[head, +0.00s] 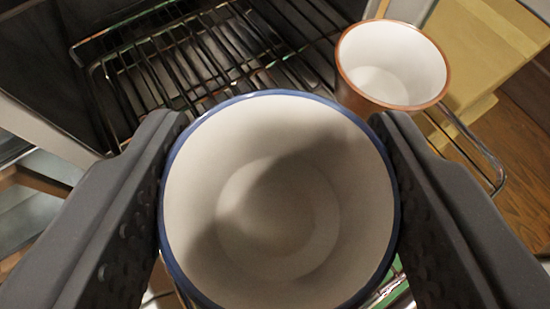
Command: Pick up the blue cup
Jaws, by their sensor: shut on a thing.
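The blue cup (280,200) shows large in the lower middle of the head view, with a blue rim and a white, empty inside. My gripper (278,125) has one dark finger on each side of it. The fingers are shut on the cup's left and right sides. I look down into its mouth, so its outer wall and base are mostly hidden.
An orange-brown cup (391,65) with a white inside stands just behind and to the right, close to the right finger. A dark wire rack (205,55) lies behind. A yellow wooden piece (480,50) and a brown wood floor (515,150) are at the right.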

